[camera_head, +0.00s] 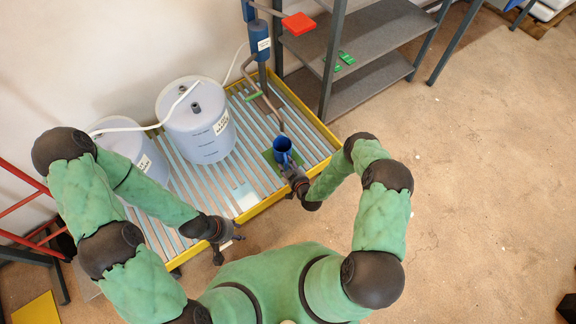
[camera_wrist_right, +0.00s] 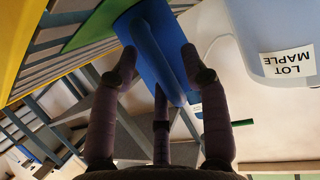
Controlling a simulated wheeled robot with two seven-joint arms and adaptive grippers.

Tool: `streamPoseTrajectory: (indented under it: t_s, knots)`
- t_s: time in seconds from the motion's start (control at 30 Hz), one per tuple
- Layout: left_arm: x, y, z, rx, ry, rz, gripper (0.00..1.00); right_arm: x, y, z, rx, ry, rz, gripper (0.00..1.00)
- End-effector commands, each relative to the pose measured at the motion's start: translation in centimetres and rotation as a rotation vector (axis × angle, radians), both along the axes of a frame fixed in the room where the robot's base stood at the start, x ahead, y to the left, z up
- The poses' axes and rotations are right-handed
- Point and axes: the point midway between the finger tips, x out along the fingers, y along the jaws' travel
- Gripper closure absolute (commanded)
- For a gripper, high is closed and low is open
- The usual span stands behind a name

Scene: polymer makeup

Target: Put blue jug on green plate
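The blue jug (camera_head: 283,147) is upright, with its open top showing, over the green plate (camera_head: 268,158) on the slatted platform. Whether its base touches the plate is hidden. My right gripper (camera_head: 292,172) is at the jug's near side. In the right wrist view, the jug (camera_wrist_right: 134,38) and its handle lie between the spread fingers of this gripper (camera_wrist_right: 160,60), with gaps beside the handle. The green plate (camera_wrist_right: 96,27) shows beside the jug there. My left gripper (camera_head: 231,248) is empty, with fingers apart, near the platform's front edge.
The platform has a raised yellow rim (camera_head: 262,205). A large white drum (camera_head: 197,125) and a second drum (camera_head: 122,146) stand on its left part. A pipe stand (camera_head: 262,70) rises behind the jug. A grey shelf (camera_head: 365,40) stands at the back.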

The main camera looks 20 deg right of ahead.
Motion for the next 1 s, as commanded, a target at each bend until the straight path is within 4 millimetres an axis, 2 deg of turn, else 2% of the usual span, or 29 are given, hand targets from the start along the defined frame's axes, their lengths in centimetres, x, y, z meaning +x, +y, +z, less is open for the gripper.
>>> streamPoseTrajectory:
  t_s: [0.27,0.37,0.8,1.0]
  knots:
    - [0.0,0.0,0.0,0.000,0.000,0.000,0.60,0.0,0.0,0.2,0.000,0.000,0.001,0.54]
    - [0.0,0.0,0.5,0.000,0.000,0.000,0.60,-0.9,-0.1,0.6,0.001,0.003,-0.001,0.54]
    - [0.0,0.0,3.6,0.000,0.000,0.000,0.60,-8.4,-1.4,3.9,0.002,0.002,-0.004,0.54]
    - [0.0,0.0,4.1,0.000,0.000,0.000,0.60,-10.5,-1.7,4.6,0.000,0.002,-0.001,0.54]
